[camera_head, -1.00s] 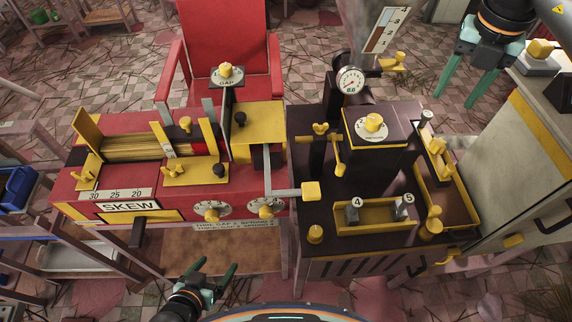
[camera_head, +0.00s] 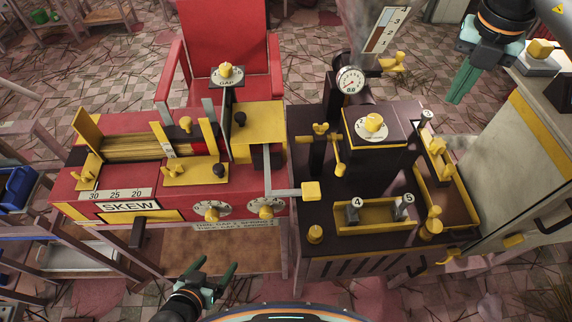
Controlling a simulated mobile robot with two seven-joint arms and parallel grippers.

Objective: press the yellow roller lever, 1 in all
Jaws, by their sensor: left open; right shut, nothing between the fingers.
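A yellow square pad (camera_head: 311,190) sits at the end of a grey lever bar that reaches right from the red machine (camera_head: 75,190), across to the dark machine's (camera_head: 305,235) edge. I take this for the roller lever; no label names it. My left gripper (camera_head: 218,265) is open and empty, low in the view, in front of the red machine and well apart from the pad. My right gripper (camera_head: 458,99) is shut and empty at the upper right, beyond the dark machine and far from the pad.
A smaller yellow lever (camera_head: 339,158) and a dial gauge (camera_head: 350,80) stand on the dark machine. A yellow tray (camera_head: 375,224) holds weights marked 4 and 5. A grey cabinet (camera_head: 515,150) stands at right.

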